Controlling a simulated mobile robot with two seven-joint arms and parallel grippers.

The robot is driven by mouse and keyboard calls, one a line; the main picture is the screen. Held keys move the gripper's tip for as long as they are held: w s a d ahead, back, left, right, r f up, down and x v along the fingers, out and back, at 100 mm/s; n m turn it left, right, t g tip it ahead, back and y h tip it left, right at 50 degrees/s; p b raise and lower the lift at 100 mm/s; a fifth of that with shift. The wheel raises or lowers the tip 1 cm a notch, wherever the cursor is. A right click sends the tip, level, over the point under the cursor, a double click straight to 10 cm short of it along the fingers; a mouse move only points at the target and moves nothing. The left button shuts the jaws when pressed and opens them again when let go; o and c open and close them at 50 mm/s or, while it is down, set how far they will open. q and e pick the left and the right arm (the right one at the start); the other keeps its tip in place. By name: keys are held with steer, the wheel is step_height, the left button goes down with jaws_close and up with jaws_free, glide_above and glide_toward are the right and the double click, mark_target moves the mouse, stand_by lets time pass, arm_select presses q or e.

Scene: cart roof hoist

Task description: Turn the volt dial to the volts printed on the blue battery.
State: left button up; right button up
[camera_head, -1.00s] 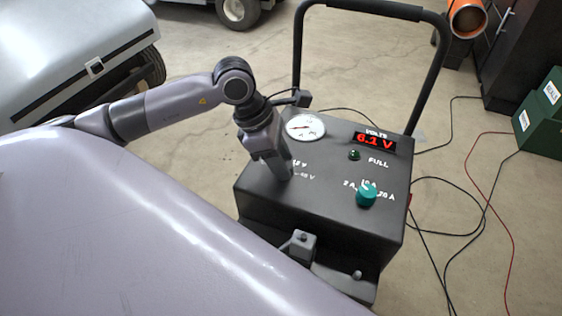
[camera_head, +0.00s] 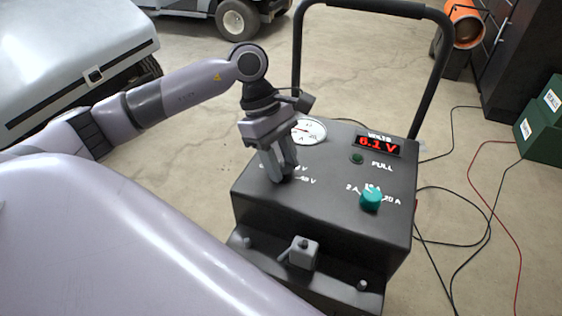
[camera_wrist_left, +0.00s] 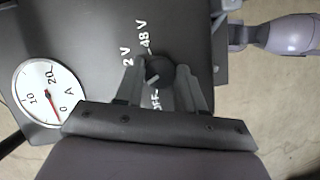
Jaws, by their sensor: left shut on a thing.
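The volt dial, a dark round knob (camera_wrist_left: 158,68), shows in the left wrist view on the top panel of a black charger cart (camera_head: 330,215). My left gripper (camera_head: 283,177) points down at it, its fingers shut on the dial from both sides; the left wrist view shows the fingers (camera_wrist_left: 158,75) too. Around the dial I read "48 V", a partly covered "2 V" and a partly covered "OFF". I cannot tell which mark the dial points at. The red volts display (camera_head: 378,145) reads 6.1 V. The blue battery and my right gripper are not in view.
A teal amp knob (camera_head: 370,199), a green lamp (camera_head: 357,158) and a white round gauge (camera_head: 308,131) are on the same panel. A black handle (camera_head: 437,80) rises behind. Cables lie on the floor at right; a silver cart (camera_head: 75,60) stands at left.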

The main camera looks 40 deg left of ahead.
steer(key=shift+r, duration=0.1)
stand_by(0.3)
arm_select(q)
steer(key=o, duration=1)
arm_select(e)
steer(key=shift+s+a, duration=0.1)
arm_select(q)
steer(key=p+v, duration=0.1)
steer(key=v, duration=0.5)
steer(key=shift+a+r, duration=0.25)
steer(key=shift+r, duration=0.35)
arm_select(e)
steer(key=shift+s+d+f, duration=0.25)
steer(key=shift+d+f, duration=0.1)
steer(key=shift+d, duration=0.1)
